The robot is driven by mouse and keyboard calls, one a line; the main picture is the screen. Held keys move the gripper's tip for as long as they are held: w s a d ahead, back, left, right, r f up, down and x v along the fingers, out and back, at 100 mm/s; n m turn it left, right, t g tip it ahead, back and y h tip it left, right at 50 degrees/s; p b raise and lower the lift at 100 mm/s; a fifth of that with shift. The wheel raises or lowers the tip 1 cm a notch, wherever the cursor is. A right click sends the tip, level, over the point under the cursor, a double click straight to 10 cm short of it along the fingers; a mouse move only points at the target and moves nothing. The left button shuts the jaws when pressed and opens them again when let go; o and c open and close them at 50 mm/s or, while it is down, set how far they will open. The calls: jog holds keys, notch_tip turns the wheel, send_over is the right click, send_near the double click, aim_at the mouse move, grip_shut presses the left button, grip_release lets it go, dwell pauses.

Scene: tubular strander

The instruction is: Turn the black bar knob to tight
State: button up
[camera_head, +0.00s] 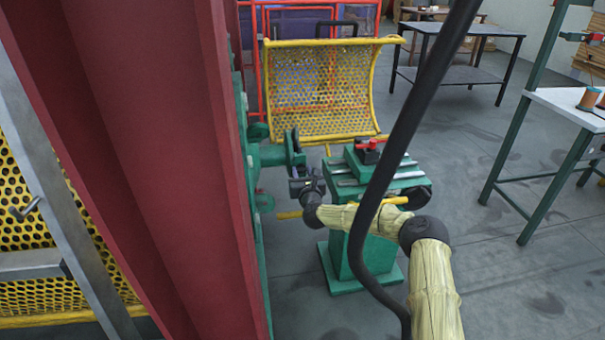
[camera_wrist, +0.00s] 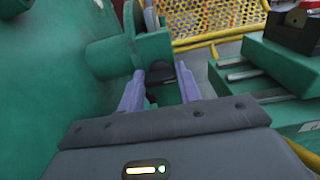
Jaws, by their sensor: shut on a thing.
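The black bar knob (camera_wrist: 160,73) shows in the wrist view as a small dark piece between my two purple-grey fingers, in front of a green machine part (camera_wrist: 143,52). My gripper (camera_wrist: 160,80) is shut on it, with one finger on each side. Much of the knob is hidden, and its marks or turn angle cannot be read. In the head view my gripper (camera_head: 296,168) is at the green flange end of the machine (camera_head: 272,156), beside the red column. The knob cannot be made out there.
A green pedestal (camera_head: 345,255) with a slotted top and a red-and-black block (camera_head: 369,150) stands right of my gripper. A yellow perforated guard (camera_head: 320,90) is behind. The red column (camera_head: 165,150) fills the left. Open floor lies right, before a table (camera_head: 470,35).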

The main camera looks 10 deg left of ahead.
jog(key=shift+n, duration=0.5)
jog(key=shift+a+f+n+b, duration=0.1)
jog(key=shift+n+b, duration=1.05)
jog(key=shift+n, duration=3.1)
jog(key=shift+a+f+n+b, duration=0.1)
jog(key=shift+n+b, duration=1)
jog(key=shift+n, duration=3.15)
jog(key=o, duration=1)
jog(key=shift+s+d, duration=0.1)
